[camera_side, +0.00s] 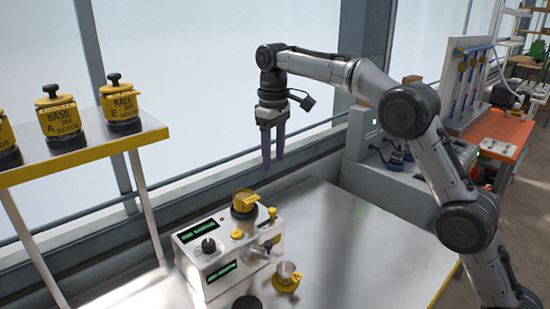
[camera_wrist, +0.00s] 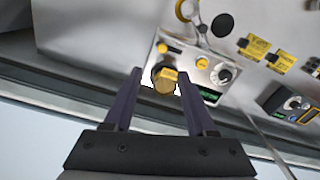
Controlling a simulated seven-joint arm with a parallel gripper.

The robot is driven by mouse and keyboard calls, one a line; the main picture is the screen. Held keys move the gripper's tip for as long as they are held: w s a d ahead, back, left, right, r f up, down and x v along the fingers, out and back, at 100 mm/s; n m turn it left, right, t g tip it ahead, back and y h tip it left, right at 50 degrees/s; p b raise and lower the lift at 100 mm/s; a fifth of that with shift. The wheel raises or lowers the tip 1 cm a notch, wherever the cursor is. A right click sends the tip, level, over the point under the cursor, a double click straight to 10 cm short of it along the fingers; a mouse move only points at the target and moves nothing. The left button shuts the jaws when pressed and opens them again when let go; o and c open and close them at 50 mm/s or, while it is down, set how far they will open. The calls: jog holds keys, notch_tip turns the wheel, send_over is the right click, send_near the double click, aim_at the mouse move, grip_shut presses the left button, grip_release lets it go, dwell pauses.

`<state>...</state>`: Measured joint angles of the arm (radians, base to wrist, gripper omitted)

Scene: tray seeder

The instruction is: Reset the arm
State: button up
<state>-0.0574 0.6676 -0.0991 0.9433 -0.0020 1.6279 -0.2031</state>
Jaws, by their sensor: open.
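My gripper (camera_side: 273,152) hangs pointing down in the side view, raised above the table. Its two dark fingers are apart with nothing between them. In the wrist view the open fingers (camera_wrist: 157,90) frame the seeder from above. The white seeder (camera_side: 198,257) has green displays, a dark knob and yellow buttons. A yellow and dark container (camera_side: 244,204) stands on the seeder, below and left of my gripper. It also shows in the wrist view (camera_wrist: 165,80). A small cup with a yellow base marked A (camera_side: 287,277) sits at the seeder's front right.
A raised shelf (camera_side: 90,151) at the left carries several yellow seed containers with black knobs, including one marked Kale E (camera_side: 121,106). A grey machine (camera_side: 362,135) stands behind my arm. The metal table (camera_side: 370,240) is clear right of the seeder.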

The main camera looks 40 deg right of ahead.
jog(key=s+d+r+t, duration=0.1)
jog(key=s+r+t, duration=0.1)
jog(key=s+r, duration=0.8)
jog(key=s+d+r+t, duration=0.1)
jog(key=s+r, duration=0.2)
jog(key=s, duration=0.8)
jog(key=s+d+f+m+t, duration=0.1)
jog(key=s+f+m+t, duration=0.1)
jog(key=s+f, duration=1.3)
jog(key=shift+f+m+t, duration=0.3)
jog(key=shift+f+m, duration=0.2)
jog(key=shift+f, duration=0.45)
jog(key=shift+s, duration=0.1)
